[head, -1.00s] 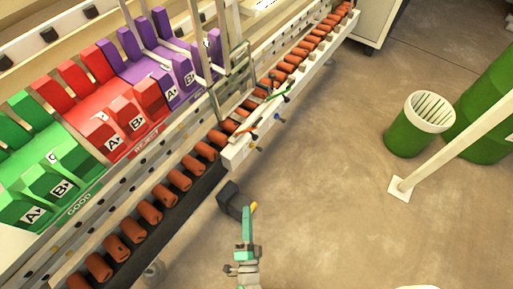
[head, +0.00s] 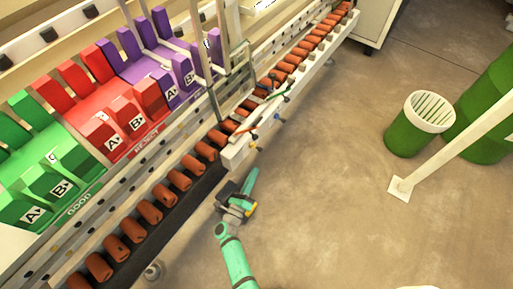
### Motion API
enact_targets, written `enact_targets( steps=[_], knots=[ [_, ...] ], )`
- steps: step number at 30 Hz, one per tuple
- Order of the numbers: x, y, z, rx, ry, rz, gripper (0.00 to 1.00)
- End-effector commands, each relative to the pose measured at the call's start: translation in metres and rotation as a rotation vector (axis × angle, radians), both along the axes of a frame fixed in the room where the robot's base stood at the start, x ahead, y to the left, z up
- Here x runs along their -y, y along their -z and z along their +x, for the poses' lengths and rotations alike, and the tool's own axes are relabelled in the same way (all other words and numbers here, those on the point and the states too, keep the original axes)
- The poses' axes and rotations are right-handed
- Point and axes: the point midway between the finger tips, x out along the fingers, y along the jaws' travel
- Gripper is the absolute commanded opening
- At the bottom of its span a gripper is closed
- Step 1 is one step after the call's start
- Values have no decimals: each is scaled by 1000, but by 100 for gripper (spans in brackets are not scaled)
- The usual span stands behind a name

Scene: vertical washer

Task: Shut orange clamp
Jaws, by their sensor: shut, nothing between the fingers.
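Several small coloured levers sit on the white rail beside the roller line in the head view. A small orange one (head: 250,131), which looks like the orange clamp, is on the rail's near end. It is too small to tell whether it is open or shut. My gripper (head: 227,190) is a dark, small shape at the end of my teal arm, below and left of the clamp and apart from it. It is shut and empty. Its fingertips are hard to make out.
The roller conveyor (head: 150,211) runs diagonally at left, with green (head: 50,175), red (head: 125,115) and purple (head: 175,75) bins behind it. A green basket (head: 410,130) and a pale post (head: 400,188) stand at right. The floor between is clear.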

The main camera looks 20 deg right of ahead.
Motion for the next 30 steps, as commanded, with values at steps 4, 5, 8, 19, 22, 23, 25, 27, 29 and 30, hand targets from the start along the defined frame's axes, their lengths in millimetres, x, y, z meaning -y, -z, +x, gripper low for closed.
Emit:
enact_targets(
  steps=[4, 5, 8, 19, 22, 23, 25, 27, 29, 30],
  knots=[
    [-2, 0, 1, 0, -4, -1, 0],
    [-1, -1, 2, 0, -4, -1, 0],
    [3, -2, 8, 1, -4, -2, 0],
    [45, -12, 55, 1, -2, -2, 0],
    [58, -15, 68, 0, -1, -3, 0],
    [61, -16, 72, 0, -1, -3, 0],
    [62, -20, 80, 1, -4, -2, 0],
    [55, -27, 86, 2, -5, -1, 0],
    [52, -32, 90, 1, -4, -2, 0],
    [50, -34, 93, 1, -4, -2, 0]
  ],
)
